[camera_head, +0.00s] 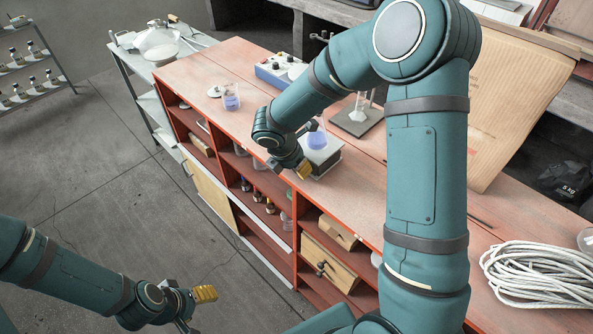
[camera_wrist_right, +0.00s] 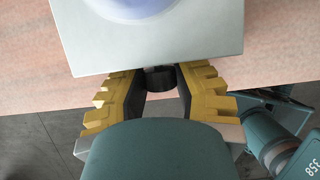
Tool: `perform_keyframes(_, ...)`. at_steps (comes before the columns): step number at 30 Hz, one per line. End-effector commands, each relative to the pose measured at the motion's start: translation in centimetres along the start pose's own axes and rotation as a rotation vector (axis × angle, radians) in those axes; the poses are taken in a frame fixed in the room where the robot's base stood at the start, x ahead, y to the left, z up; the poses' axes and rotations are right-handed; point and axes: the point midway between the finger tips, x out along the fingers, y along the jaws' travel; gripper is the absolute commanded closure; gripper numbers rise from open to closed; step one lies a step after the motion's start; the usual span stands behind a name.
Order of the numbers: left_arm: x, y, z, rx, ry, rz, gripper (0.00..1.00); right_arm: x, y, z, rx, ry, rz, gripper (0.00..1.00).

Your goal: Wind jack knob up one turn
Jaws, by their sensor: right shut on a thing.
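The lab jack (camera_head: 325,158) is a grey block with a flat top plate on the red bench, near its front edge. A flask with blue-violet liquid (camera_head: 316,139) stands on it. In the right wrist view the plate (camera_wrist_right: 200,42) fills the top and the flask's base (camera_wrist_right: 135,7) shows on it. The black jack knob (camera_wrist_right: 160,79) sticks out below the plate edge, between the yellow fingertips of my right gripper (camera_head: 302,171), which is shut on it. My left gripper (camera_head: 200,297) hangs over the floor, away from the bench; its finger gap is unclear.
A beaker of blue liquid (camera_head: 231,97), a control box with knobs (camera_head: 280,69) and a stand with a dark base (camera_head: 357,118) are on the bench around the jack. A rope coil (camera_head: 540,275) lies at the right. Shelves are below the bench top.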

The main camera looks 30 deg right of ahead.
Motion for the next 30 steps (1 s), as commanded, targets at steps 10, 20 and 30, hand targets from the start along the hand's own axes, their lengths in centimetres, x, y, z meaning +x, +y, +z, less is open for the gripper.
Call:
perform_keyframes(10, 4.4, -1.6, -0.3, 0.004, 0.015, -0.001, 0.39, 0.5, -0.2, -0.1, 0.068, -0.002, 0.156, 1.0)
perform_keyframes(20, 4.8, -1.8, -0.5, 0.005, 0.021, -0.001, 0.39, 0.1, -0.2, 0.0, 0.08, 0.001, 0.189, 1.0)
perform_keyframes(30, 4.8, -1.8, -0.4, 0.005, 0.02, -0.001, 0.39, 0.1, -0.2, 0.0, 0.079, 0.0, 0.188, 0.39)
